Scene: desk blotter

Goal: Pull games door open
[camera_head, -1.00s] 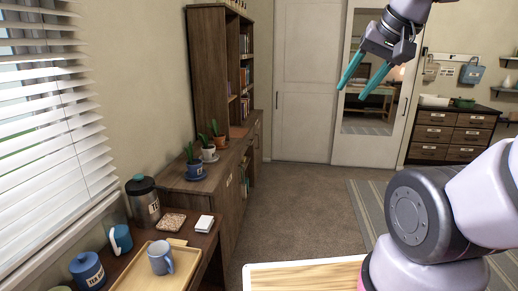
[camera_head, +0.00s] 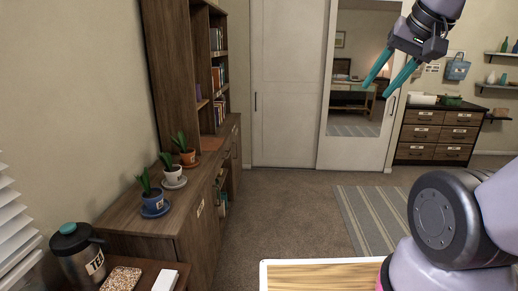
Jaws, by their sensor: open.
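A long, low wooden cabinet (camera_head: 140,215) runs along the left wall, its front facing right. Its front has doors with small pale labels (camera_head: 200,207), too small and angled to read, so I cannot tell which is the games door. Around the middle of the front there is a gap with colored items (camera_head: 222,203) showing inside. My gripper (camera_head: 375,92) is at the upper right, with its two teal fingers apart and empty. It is in the air, well away from the cabinet and touching nothing.
Potted plants (camera_head: 151,195) stand on the cabinet top, before a tall bookcase (camera_head: 172,80). A tea canister (camera_head: 77,252) is at the lower left. Carpet (camera_head: 290,215) is clear right of the cabinet, with a striped rug (camera_head: 375,215) beyond. A drawer chest (camera_head: 440,135) stands far right.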

